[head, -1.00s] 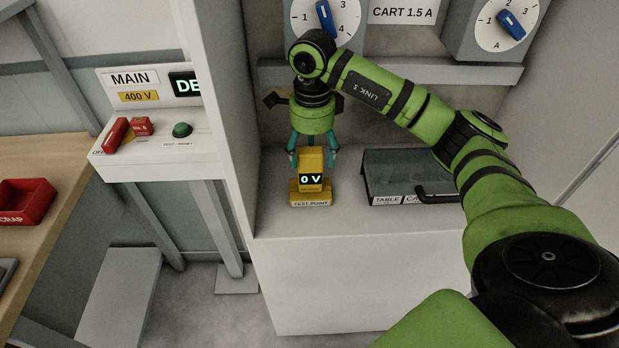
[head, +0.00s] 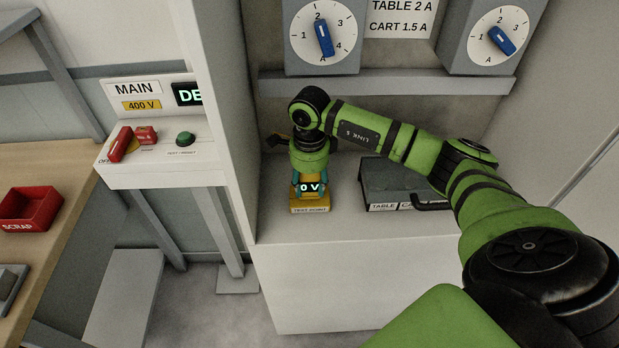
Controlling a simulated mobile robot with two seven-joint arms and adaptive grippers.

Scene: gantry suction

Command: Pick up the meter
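The yellow meter (head: 310,189) stands upright on its yellow base labelled TEST POINT (head: 310,209) on the white counter. Its display reads 0 V. My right gripper (head: 310,187) has come down over the meter from above, with teal fingers on both sides of it. The gripper hides the meter's top. I cannot tell whether the fingers press on the meter or stand just clear. My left gripper is not in view.
A grey lidded box (head: 392,186) with a black handle and TABLE label stands right of the meter. A shelf (head: 400,84) with dials runs above. A white column (head: 216,110) and MAIN panel (head: 165,172) are left. A red scrap bin (head: 30,208) is far left.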

